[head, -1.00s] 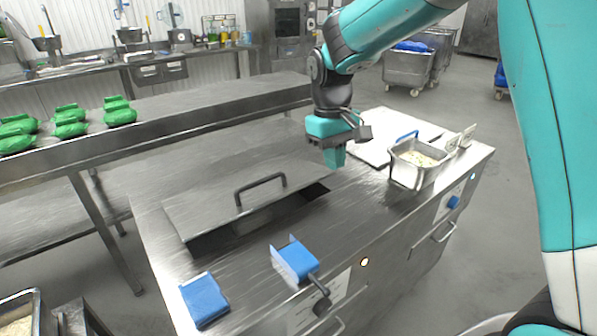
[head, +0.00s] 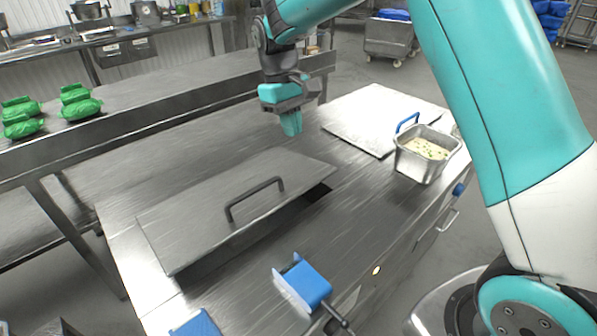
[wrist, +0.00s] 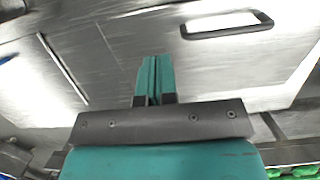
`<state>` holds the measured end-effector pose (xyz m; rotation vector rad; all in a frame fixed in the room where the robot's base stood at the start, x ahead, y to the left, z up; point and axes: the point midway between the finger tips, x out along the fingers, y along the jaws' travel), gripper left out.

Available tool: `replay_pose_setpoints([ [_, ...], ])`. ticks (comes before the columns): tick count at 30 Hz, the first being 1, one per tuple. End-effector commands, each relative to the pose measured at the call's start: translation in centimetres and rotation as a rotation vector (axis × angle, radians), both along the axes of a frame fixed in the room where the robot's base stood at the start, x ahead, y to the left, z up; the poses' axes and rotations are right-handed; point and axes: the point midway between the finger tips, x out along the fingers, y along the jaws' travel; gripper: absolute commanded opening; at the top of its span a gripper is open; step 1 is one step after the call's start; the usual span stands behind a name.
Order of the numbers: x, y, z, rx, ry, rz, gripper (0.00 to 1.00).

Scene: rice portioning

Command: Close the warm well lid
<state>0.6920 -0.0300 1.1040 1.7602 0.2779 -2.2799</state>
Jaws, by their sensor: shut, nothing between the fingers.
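The warm well lid (head: 180,222) is a flat grey metal plate on the counter in the head view, with a black bar handle (head: 256,199). A dark strip of the well opening (head: 317,194) shows along the lid's near edge and right end, so the well is partly uncovered. My gripper (head: 291,124) is shut and empty, above the counter behind the lid's right end and apart from the handle. In the wrist view its teal fingers (wrist: 155,75) are together, and the lid's handle (wrist: 228,24) shows at the upper right.
A metal pan of rice (head: 426,150) with a blue clip stands at the right, beside a pale board (head: 370,118). A blue holder (head: 304,283) sits at the counter's front edge. Green packs (head: 80,104) lie on the back-left bench.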

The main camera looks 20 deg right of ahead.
Motion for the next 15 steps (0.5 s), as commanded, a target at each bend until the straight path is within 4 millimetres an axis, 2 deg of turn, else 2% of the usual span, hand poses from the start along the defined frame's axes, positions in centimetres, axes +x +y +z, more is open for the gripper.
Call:
replay_pose_setpoints([
  [9,-1.8,-0.3,-6.3,0.000,0.007,0.005,0.00],
  [15,-2.6,-0.7,-9.8,0.000,0.006,0.003,0.00],
])
